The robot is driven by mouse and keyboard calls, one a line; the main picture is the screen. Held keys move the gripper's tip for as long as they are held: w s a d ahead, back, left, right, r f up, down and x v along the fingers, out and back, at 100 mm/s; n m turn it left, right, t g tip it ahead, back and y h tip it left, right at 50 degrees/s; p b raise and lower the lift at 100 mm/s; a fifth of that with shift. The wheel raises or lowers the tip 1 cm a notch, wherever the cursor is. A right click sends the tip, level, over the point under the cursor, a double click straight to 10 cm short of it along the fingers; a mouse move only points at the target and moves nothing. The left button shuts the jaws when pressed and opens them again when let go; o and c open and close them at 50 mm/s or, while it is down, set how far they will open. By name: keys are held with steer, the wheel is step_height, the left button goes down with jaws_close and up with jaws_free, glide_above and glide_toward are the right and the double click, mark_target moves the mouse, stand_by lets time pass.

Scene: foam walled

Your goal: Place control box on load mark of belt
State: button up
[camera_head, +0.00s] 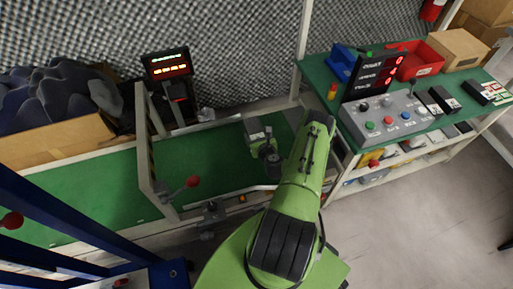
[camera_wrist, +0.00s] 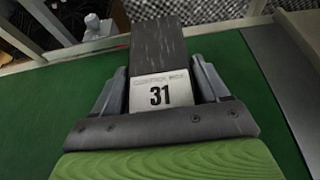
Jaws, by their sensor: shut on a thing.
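The control box (camera_wrist: 158,55) is a dark block with a white label reading 31. In the wrist view it sits between the two grey fingers of my gripper (camera_wrist: 160,88), which is shut on it. The green belt (camera_wrist: 50,110) spreads below and around it; the belt also shows in the head view (camera_head: 95,195). In the head view my gripper (camera_head: 259,140) is over the right part of the belt, partly hidden by its own wrist. I cannot tell whether the box touches the belt. No load mark can be made out clearly.
A post frame with a red-knobbed lever (camera_head: 192,182) crosses the belt left of my gripper. A lit display (camera_head: 167,65) stands behind. A green bench (camera_head: 325,75) at right holds a button console (camera_head: 385,118), bins and several dark boxes. A grey plate (camera_wrist: 280,75) borders the belt.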

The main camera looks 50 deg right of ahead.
step_height(320, 180, down, 10)
steer(key=b, duration=0.4)
steer(key=shift+f, duration=0.1)
